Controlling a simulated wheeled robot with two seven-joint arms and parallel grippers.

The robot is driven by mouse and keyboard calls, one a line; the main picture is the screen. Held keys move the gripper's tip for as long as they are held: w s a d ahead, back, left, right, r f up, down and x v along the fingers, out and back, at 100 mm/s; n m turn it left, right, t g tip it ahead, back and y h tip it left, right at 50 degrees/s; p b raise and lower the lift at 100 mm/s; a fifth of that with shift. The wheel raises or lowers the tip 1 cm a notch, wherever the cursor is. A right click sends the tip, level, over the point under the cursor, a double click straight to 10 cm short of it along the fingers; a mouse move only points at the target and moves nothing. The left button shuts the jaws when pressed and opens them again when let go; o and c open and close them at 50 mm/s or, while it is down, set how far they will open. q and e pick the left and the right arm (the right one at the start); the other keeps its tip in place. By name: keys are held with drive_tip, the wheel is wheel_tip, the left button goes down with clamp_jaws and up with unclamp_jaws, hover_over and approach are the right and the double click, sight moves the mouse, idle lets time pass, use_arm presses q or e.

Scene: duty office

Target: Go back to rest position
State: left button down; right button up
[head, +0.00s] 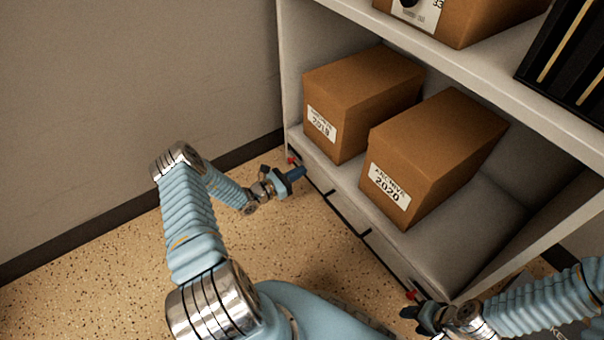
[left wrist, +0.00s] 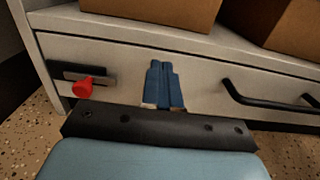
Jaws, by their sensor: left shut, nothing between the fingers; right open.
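My left gripper (head: 297,173) reaches in from the left, in front of the left end of the low drawer front. In the left wrist view its two blue fingers (left wrist: 163,86) are together with nothing between them. My right gripper (head: 408,314) is at the lower right, close to the right end of the drawer front. It is open, and its fingers show only small and dark.
A white shelf unit holds boxes labelled 2019 (head: 360,90) and 2020 (head: 430,150). Its drawer front (left wrist: 205,75) has black handles (left wrist: 255,98) and a red knob (left wrist: 82,88) on a dark plate. A second red knob (head: 412,295) sits near my right gripper. Speckled floor (head: 80,290) is clear at left.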

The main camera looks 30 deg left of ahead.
use_arm(q)
drive_tip(key=p+v, duration=0.1)
drive_tip(key=v, duration=0.9)
